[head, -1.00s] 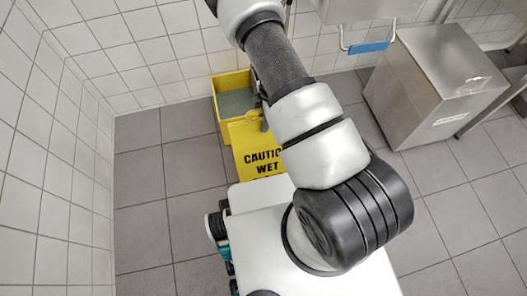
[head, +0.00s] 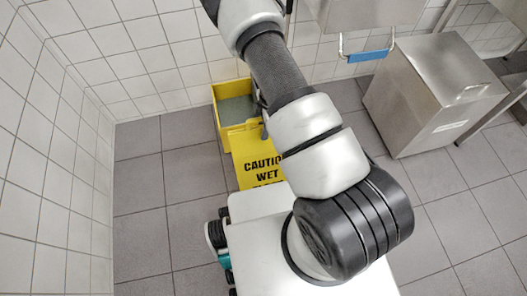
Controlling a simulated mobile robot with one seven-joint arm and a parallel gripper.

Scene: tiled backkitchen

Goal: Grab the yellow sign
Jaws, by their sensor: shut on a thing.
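The yellow sign (head: 254,160) reads "CAUTION WET" in black letters. It stands in front of the yellow bucket, close to my base, and its lower part is hidden by my white base. My gripper (head: 264,122) is at the sign's top edge, mostly hidden behind my arm. It is shut on the sign there. I cannot tell whether the sign is clear of the floor.
A yellow mop bucket (head: 218,98) with a grey inside stands against the tiled wall, just behind the sign. A steel bin (head: 410,110) stands at the right, beside a steel sink with a blue-covered bar (head: 369,50). The grey floor at the left is clear.

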